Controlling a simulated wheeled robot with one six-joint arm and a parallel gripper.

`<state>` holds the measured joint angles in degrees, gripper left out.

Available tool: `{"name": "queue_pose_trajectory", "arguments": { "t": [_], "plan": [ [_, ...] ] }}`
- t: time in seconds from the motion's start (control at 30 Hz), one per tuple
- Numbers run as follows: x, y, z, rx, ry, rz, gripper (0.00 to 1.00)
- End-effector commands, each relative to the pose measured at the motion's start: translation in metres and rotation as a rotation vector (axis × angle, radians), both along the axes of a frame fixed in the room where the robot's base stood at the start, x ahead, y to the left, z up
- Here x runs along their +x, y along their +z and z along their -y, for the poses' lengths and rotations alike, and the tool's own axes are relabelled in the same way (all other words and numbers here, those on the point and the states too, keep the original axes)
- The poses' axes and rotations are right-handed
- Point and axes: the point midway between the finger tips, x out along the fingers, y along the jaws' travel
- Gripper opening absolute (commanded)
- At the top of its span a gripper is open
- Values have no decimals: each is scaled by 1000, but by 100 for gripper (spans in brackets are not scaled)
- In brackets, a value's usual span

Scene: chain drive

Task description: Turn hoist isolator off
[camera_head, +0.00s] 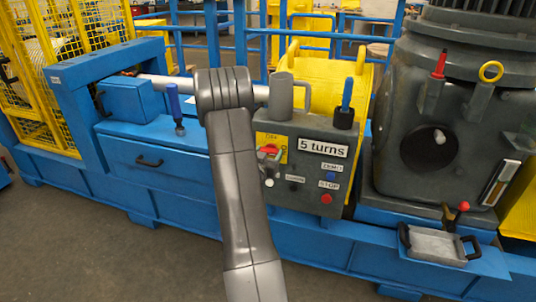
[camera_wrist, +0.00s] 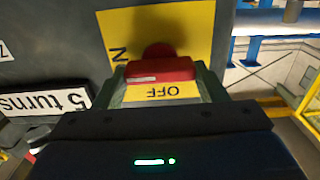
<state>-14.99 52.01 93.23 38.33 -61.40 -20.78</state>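The hoist isolator is a red handle (camera_head: 269,149) on a yellow plate (camera_head: 262,139) at the upper left of the grey control box. In the wrist view the red handle (camera_wrist: 160,70) lies crosswise over its yellow plate (camera_wrist: 190,35). The word OFF appears upside down just below it, and a partly hidden N shows at the left. My gripper (camera_wrist: 163,88) has its two fingers apart, one at each end of the handle. I cannot tell whether they touch it. In the head view the fingers cannot be made out.
The control box (camera_head: 318,190) also carries a "5 turns" label (camera_head: 323,148), a blue button (camera_head: 330,176) and a red stop button (camera_head: 326,198). A blue lever (camera_head: 346,100) stands on top. A large grey machine (camera_head: 440,130) is at right. Open floor lies in front.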

Motion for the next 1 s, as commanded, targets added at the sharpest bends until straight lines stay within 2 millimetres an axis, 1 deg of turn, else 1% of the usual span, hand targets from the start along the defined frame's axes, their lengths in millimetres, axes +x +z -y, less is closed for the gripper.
{"name": "queue_pose_trajectory", "arguments": {
  "t": [0.07, 0.27, 0.47, 0.67, 1.0],
  "plan": [
    [0, 0, 0, 0, 0, 0, 43],
    [0, 0, 0, -10, -1, -3, 43],
    [0, 0, 0, -73, -1, -23, 43],
    [0, 0, -1, -206, 0, -66, 43],
    [1, 0, -2, -509, 0, -164, 43]
  ]
}}
